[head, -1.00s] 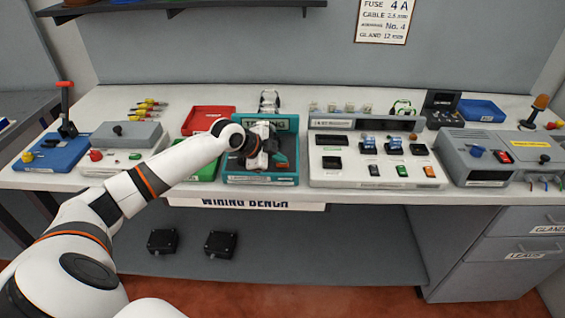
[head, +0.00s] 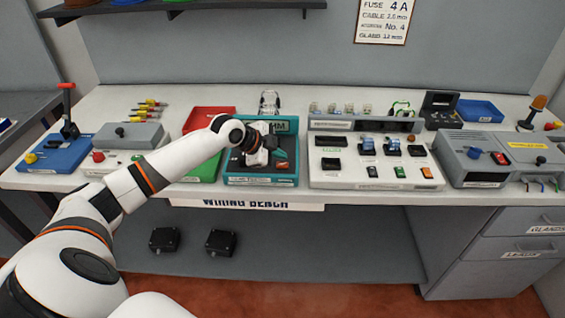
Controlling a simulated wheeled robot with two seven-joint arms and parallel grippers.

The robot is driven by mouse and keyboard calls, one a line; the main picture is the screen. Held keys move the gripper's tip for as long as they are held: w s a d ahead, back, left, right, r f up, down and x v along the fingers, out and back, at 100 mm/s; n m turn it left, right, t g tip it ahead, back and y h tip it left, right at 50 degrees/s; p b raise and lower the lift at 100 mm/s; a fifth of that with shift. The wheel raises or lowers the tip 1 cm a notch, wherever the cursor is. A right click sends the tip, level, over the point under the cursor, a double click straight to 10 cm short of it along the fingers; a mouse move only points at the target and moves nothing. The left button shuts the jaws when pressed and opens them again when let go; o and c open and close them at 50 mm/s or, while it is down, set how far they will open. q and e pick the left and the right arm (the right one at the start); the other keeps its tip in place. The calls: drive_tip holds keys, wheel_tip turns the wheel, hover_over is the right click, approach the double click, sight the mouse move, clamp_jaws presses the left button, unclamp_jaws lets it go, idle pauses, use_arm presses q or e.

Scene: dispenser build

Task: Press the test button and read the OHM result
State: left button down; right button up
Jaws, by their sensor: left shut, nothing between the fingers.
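The teal tester box (head: 232,181) sits at the front middle of the bench. My left gripper (head: 268,160) is over the tester's dark inner panel, shut and empty, pointing down and to the right. An orange button or switch (head: 282,165) shows on the panel just right of the fingers. I cannot tell whether the fingertips touch the panel. No OHM reading is legible. My right gripper is not in view.
A green tray (head: 208,170) and a red tray (head: 205,119) stand left of the tester. A white panel (head: 350,182) with switches stands close on its right. A clear stand (head: 269,101) is behind it. A grey box (head: 470,160) is farther right.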

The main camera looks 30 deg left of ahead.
sight(279, 166)
use_arm(q)
drive_tip(key=shift+r+p, duration=1.8)
drive_tip(key=shift+r, duration=0.55)
drive_tip(key=shift+f, duration=0.1)
